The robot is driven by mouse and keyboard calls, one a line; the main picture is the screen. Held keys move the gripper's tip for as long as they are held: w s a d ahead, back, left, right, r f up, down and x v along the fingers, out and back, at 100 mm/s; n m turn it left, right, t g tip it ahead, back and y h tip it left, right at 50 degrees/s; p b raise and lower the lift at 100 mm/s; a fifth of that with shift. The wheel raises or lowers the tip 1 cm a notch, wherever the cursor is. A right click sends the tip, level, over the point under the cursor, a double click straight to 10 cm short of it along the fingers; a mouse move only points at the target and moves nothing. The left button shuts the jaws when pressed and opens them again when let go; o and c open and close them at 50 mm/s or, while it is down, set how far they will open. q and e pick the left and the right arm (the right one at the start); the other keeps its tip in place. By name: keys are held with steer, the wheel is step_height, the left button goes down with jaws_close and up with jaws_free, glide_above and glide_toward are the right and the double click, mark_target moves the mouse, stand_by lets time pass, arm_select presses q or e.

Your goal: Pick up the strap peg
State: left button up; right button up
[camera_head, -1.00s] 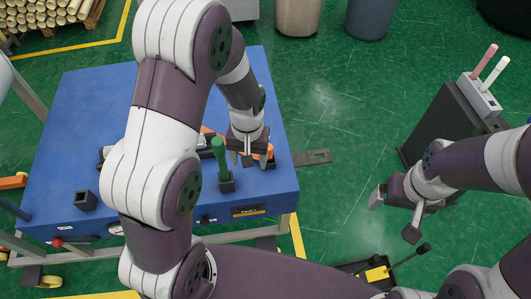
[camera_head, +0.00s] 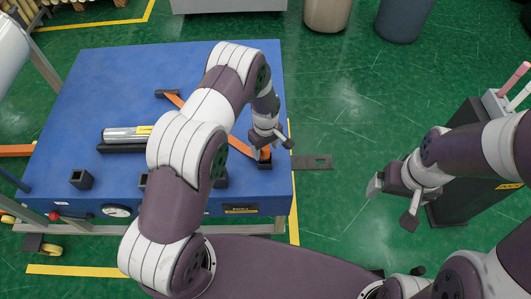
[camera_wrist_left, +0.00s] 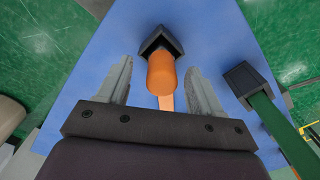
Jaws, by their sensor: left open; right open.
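The strap peg (camera_wrist_left: 161,72) is orange, with an orange strap trailing from it, and stands in a black socket (camera_wrist_left: 160,43) near the right edge of the blue table. In the head view the socket (camera_head: 264,164) shows below my left gripper (camera_head: 272,146), while the peg is largely covered. In the left wrist view the open left jaws (camera_wrist_left: 160,85) have one finger on each side of the peg, with gaps visible. The strap (camera_head: 240,146) runs back left to a dark block. My right gripper (camera_head: 391,204) is open and empty, off the table's right side.
A silver roll (camera_head: 123,134) lies in a black cradle on the blue table (camera_head: 110,85). An empty black socket (camera_head: 81,179) sits front left. A dark cabinet stands right.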

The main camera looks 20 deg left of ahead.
arm_select(q)
step_height(320, 180, down, 2)
steer(key=shift+a+f, duration=0.1)
steer(key=shift+f, duration=0.4)
steer(key=shift+r, duration=0.1)
steer(key=c, duration=1.2)
